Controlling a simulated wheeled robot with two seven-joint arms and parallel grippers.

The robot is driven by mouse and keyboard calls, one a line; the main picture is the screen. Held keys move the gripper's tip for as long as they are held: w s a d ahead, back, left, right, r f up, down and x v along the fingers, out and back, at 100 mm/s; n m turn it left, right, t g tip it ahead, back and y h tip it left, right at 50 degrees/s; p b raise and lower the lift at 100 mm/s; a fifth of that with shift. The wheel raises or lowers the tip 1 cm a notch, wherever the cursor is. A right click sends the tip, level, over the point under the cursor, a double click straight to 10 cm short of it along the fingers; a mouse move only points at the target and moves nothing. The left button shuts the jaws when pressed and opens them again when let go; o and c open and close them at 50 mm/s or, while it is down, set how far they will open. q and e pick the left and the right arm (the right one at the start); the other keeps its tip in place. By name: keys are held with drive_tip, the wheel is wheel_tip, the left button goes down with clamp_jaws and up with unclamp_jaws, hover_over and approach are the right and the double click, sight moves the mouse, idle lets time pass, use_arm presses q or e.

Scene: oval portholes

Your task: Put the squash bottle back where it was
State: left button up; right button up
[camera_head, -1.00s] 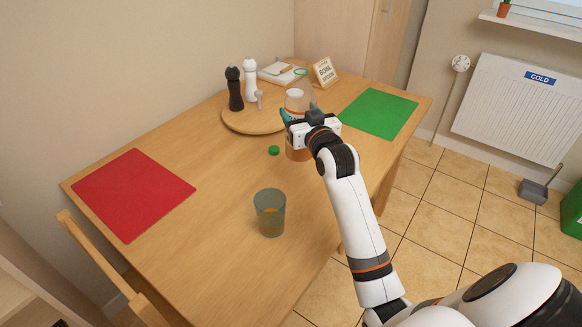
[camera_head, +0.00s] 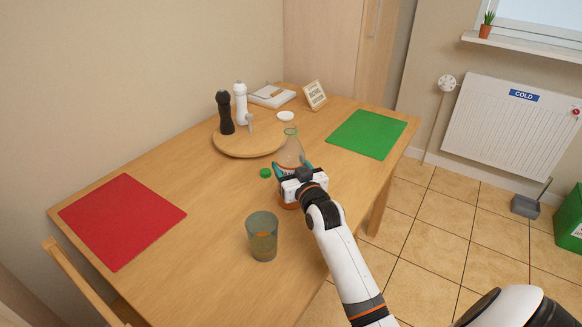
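The squash bottle (camera_head: 291,152) is clear, with a green ring at its open mouth and orange liquid low down. It is upright at the table's right side, in front of the round wooden board. My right gripper (camera_head: 291,170) has its teal fingers around the bottle's middle and is shut on it. The gripper hides part of the bottle, and I cannot tell whether its base touches the table. The green cap (camera_head: 265,173) lies on the table just left of the bottle. My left gripper is not in view.
A tinted glass (camera_head: 263,238) stands nearer, left of my arm. The round board (camera_head: 232,146) holds dark and white mills. A red mat (camera_head: 122,220) is at left.

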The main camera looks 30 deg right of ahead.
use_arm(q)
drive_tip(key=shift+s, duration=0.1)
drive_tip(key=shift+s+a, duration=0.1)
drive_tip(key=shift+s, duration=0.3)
use_arm(e)
drive_tip(key=o, duration=1.2)
drive_tip(key=shift+f, duration=0.1)
drive_tip(key=shift+r, duration=0.2)
drive_tip(key=s+a, duration=0.2)
drive_tip(key=s, duration=0.9)
drive_tip(key=shift+s+a, duration=0.2)
drive_tip(key=shift+s, duration=0.2)
drive_tip(key=shift+f, duration=0.1)
